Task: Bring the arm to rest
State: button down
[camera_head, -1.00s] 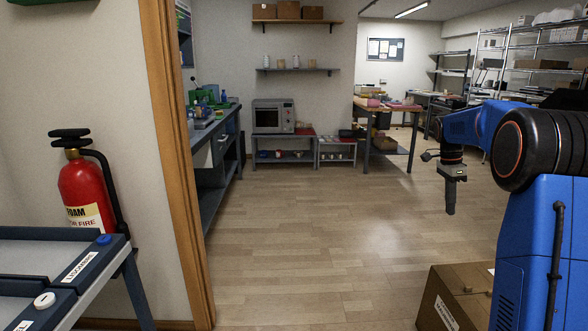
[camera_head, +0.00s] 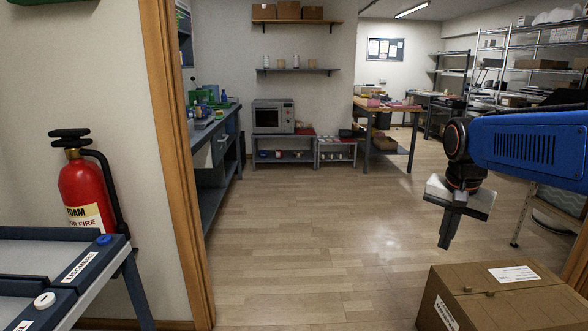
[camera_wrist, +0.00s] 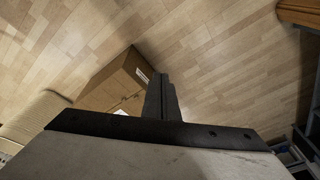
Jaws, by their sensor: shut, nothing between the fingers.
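My arm reaches in from the right edge of the head view, its blue link roughly level. My gripper (camera_head: 446,238) hangs at its end, pointing down and slightly left, with its fingers together and empty. It is in the air above and behind the cardboard box (camera_head: 500,298) in the picture. In the wrist view the shut fingers (camera_wrist: 162,82) stick out over the wooden floor, with the cardboard box (camera_wrist: 118,85) beside them on the left.
A desk (camera_head: 50,260) with labelled compartments and a red fire extinguisher (camera_head: 88,190) are at the left. A wooden door frame (camera_head: 175,160) stands beside them. The middle floor (camera_head: 310,230) is clear. A microwave (camera_head: 273,116) and shelves are at the back.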

jog(key=s+a+f+n+t, duration=0.1)
jog(key=s+a+f+n, duration=0.1)
jog(key=s, duration=0.4)
jog(key=s+a+f+n, duration=0.2)
jog(key=s+f+n, duration=0.1)
jog(key=s, duration=0.3)
jog(key=s+a+f+n+t+y, duration=0.1)
jog(key=s+a+f+n, duration=0.1)
jog(key=s, duration=0.5)
notch_tip(320, 180, down, 3)
jog(key=shift+a+r+n+t, duration=0.15)
jog(key=shift+a+n+t, duration=0.15)
jog(key=shift+n, duration=0.4)
jog(key=shift+s, duration=0.1)
